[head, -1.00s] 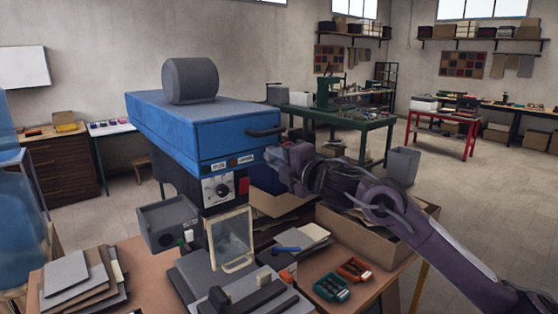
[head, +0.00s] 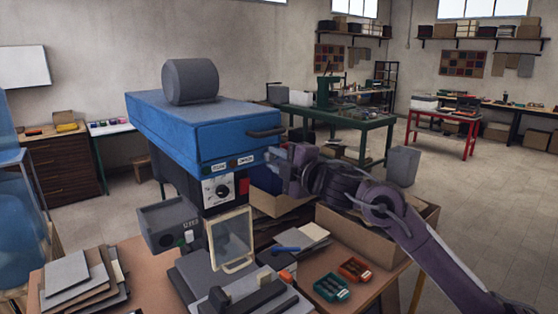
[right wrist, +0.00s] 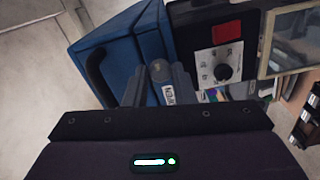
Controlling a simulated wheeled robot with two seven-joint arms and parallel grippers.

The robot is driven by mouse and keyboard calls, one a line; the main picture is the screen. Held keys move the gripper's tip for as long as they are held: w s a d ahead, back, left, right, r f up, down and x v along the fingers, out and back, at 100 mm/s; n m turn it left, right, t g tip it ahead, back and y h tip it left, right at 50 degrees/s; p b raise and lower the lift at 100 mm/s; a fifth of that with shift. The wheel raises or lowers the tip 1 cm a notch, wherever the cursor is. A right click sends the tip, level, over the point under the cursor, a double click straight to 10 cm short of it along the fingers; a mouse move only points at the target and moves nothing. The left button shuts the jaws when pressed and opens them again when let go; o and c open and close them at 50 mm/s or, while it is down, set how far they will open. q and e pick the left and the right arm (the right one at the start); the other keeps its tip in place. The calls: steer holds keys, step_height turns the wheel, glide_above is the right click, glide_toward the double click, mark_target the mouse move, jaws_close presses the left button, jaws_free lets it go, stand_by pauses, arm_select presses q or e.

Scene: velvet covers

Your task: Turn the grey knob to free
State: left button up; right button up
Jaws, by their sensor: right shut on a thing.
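The grey knob (right wrist: 159,68) shows in the right wrist view as a small grey cylinder beside the blue press head. My right gripper (right wrist: 158,76) is shut on it, with one finger on each side. A white label (right wrist: 168,93), too small to read surely, lies by the fingers. In the head view, my right gripper (head: 277,164) reaches the right side of the blue head (head: 190,130); the knob is hidden there. The knob's pointing direction cannot be told. My left gripper is out of view.
A black dial (head: 222,190) and a red switch (head: 243,186) sit on the panel beneath the blue head. A black handle (head: 266,133) juts out above my gripper. A clear framed guard (head: 232,240) stands below. Cardboard boxes (head: 395,232) lie under my right arm.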

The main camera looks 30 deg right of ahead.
steer(key=shift+r, duration=0.2)
steer(key=o, duration=1)
steer(key=shift+w+a+f, duration=0.15)
steer(key=shift+w+a, duration=0.15)
steer(key=shift+w, duration=0.05)
steer(key=shift+s+d+f, duration=0.1)
steer(key=shift+s+d, duration=0.1)
steer(key=shift+s, duration=0.15)
steer(key=shift+s+f+b, duration=0.1)
steer(key=shift+s+b, duration=0.3)
steer(key=shift+b, duration=0.05)
steer(key=shift+s+d+b, duration=0.15)
steer(key=shift+s+b, duration=1.35)
steer(key=shift+s, duration=1.7)
